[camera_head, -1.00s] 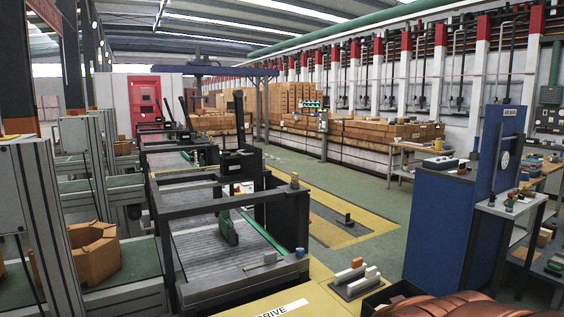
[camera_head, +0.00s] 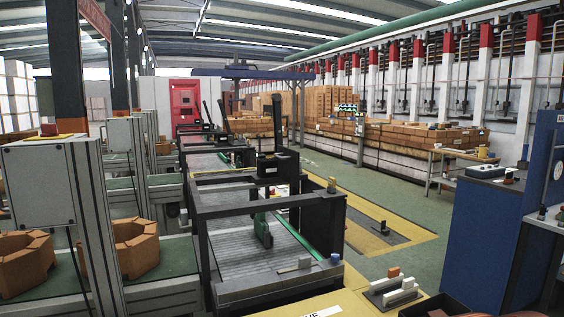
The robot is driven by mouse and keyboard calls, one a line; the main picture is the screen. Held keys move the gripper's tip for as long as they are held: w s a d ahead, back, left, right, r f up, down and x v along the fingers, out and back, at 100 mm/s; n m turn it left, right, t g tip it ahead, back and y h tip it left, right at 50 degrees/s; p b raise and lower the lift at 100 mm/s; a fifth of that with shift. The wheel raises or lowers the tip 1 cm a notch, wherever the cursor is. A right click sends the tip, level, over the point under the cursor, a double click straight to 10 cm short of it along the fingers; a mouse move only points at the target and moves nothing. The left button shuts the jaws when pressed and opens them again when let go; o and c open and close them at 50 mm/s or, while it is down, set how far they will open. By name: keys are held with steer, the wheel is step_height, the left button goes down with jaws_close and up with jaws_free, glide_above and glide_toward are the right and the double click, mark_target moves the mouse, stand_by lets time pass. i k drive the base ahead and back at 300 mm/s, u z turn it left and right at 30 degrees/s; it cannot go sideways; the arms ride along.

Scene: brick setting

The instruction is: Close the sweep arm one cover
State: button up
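My gripper and arm are not in view. Nothing in view can be read as a sweep arm one label, so I cannot tell for sure which part is the cover. A dark-framed machine (camera_head: 268,199) stands in the middle with a grey ribbed bed. A green upright paddle (camera_head: 262,230) stands on the bed, below a black post unit (camera_head: 270,168). At the bottom, a yellow top (camera_head: 345,300) carries a white label that is cut off, with only its last letters showing.
Grey cabinets (camera_head: 38,190) and ring-shaped brick stacks (camera_head: 135,245) stand at left. A blue cabinet (camera_head: 465,235) stands at right. Small white and orange blocks (camera_head: 398,290) sit in front. A green floor aisle (camera_head: 415,225) runs between the machine and the blue cabinet.

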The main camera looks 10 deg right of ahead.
mark_target(282, 166)
steer(key=z, duration=2.55)
steer(key=i, duration=3.85)
steer(key=u, duration=3.4)
steer(key=i, duration=1.9)
